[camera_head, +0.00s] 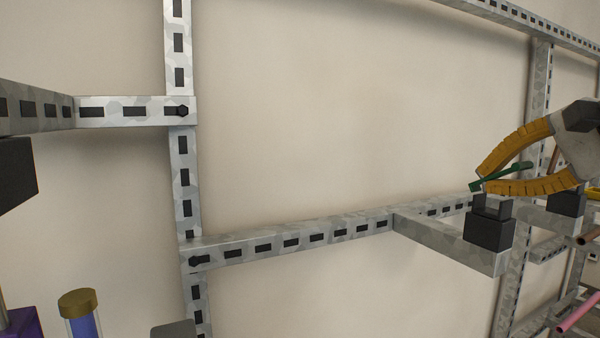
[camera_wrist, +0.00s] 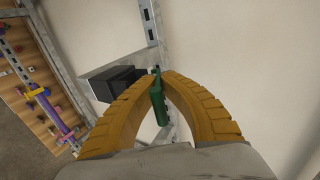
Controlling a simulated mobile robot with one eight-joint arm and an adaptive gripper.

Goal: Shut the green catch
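The green catch (camera_head: 505,176) is a slim lever above a black clamp block (camera_head: 488,232) on a metal bracket arm at the right. It slants up to the right, away from the block. My gripper (camera_head: 480,182) has two ribbed orange fingers that close in on the catch from above and below, their tips nearly together with the green between them. In the wrist view, the catch (camera_wrist: 159,105) runs between the curved fingers and meets both tips (camera_wrist: 161,73). The black block (camera_wrist: 115,84) is beside the left finger. The catch's hinge is hard to make out.
A slotted metal frame (camera_head: 290,242) runs along a cream wall. A second black clamp (camera_head: 567,203) and brown and pink pipes (camera_head: 578,313) are close by at the right. A brass-capped blue cylinder (camera_head: 80,312) stands lower left. The middle in front of the wall is clear.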

